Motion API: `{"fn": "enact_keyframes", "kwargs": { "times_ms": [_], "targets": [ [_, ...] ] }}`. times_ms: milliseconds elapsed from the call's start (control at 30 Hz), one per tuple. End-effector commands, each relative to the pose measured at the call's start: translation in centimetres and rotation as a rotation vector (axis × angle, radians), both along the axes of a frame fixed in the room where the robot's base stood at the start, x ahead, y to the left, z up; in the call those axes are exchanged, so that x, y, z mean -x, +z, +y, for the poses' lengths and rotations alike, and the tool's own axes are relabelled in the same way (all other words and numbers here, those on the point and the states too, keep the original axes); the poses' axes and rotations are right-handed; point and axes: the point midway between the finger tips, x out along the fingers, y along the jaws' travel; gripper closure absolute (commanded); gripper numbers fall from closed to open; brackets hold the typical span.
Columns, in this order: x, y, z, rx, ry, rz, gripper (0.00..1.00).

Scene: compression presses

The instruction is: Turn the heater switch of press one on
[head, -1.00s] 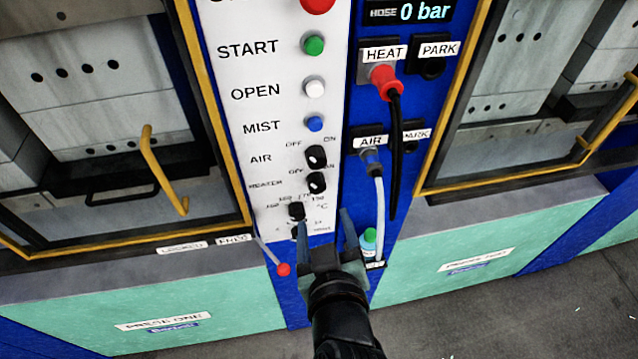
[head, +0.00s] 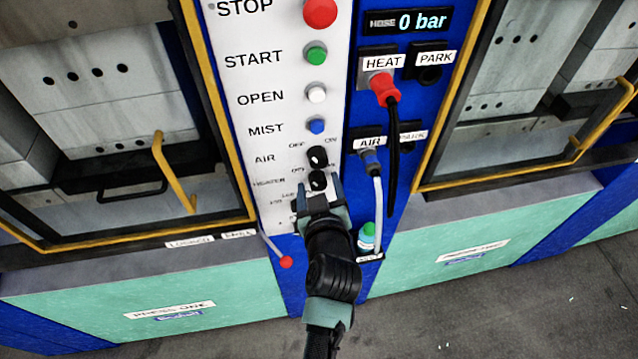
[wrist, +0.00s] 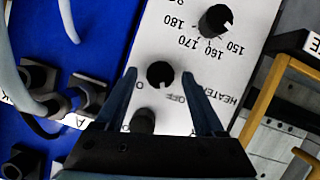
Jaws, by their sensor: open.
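The heater switch of press one is a round black knob (head: 318,181) on the white control panel, below the AIR knob (head: 317,157). In the wrist view the heater knob (wrist: 160,75) lies between my finger tips, with a gap on both sides. Its small white mark seems to point toward the OFF label (wrist: 172,97); the ON label is partly hidden. My gripper (head: 318,190) is open and empty in front of the panel. Its fingers (wrist: 159,79) show on either side of the knob; whether they reach its depth is unclear.
The temperature dial (wrist: 215,20) is close beside the heater knob, and my gripper hides it in the head view. STOP (head: 320,12), START and other buttons are above. To the right hang the red HEAT plug (head: 383,88) with its black cable and the AIR hose (head: 378,205).

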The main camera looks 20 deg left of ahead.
Motion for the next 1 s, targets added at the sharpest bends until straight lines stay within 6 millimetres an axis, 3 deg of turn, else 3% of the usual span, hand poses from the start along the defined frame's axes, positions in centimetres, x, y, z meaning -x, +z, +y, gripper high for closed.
{"fn": "enact_keyframes", "kwargs": {
  "times_ms": [200,600,1000],
  "targets": [
    [0.0,0.0,0.02,0.0,0.0,0.0,0.31],
    [0.01,0.01,0.0,0.0,0.0,0.0,1.0],
    [-0.03,-0.11,-0.09,-0.042,0.0,0.028,1.0]
  ]
}}
